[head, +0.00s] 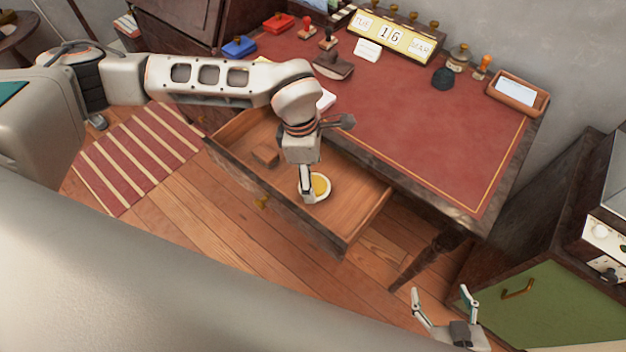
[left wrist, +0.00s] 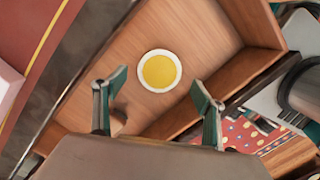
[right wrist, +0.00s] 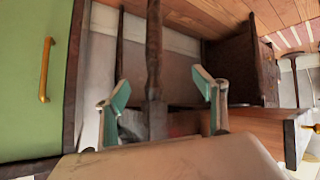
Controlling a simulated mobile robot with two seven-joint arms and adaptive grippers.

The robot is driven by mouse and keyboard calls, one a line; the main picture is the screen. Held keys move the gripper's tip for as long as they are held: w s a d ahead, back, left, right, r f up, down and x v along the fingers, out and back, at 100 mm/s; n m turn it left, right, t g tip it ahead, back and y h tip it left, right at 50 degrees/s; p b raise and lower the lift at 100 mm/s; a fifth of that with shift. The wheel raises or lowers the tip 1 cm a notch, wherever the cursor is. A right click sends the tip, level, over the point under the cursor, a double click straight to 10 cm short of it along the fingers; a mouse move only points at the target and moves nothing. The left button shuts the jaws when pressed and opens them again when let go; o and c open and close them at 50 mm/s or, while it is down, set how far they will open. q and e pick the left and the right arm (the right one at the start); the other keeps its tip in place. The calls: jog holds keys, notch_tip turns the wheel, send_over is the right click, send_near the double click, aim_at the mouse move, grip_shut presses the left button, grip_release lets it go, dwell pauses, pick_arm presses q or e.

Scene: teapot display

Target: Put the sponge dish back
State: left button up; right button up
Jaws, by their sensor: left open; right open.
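The sponge dish (head: 326,195), a small round white dish with a yellow sponge (head: 321,184) in it, stands in the open desk drawer (head: 362,208). In the left wrist view the dish (left wrist: 159,91) lies on the drawer floor, ahead of and between the spread fingers. My left gripper (head: 306,187) is open and empty above the drawer, partly covering the dish in the head view. Its fingers also show in the left wrist view (left wrist: 153,92). My right gripper (head: 440,293) is open and empty low at the right, near the green cabinet; it also shows in the right wrist view (right wrist: 161,88).
A small brown block (head: 265,156) lies in the drawer's left part. A desk leg (right wrist: 155,60) stands in front of my right gripper.

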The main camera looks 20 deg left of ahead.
pick_arm(q)
notch_tip(320, 180, up, 9)
jog(key=a+p, duration=0.1)
jog(key=shift+s+f, duration=0.15)
jog(key=shift+f, duration=0.05)
dwell(0.5)
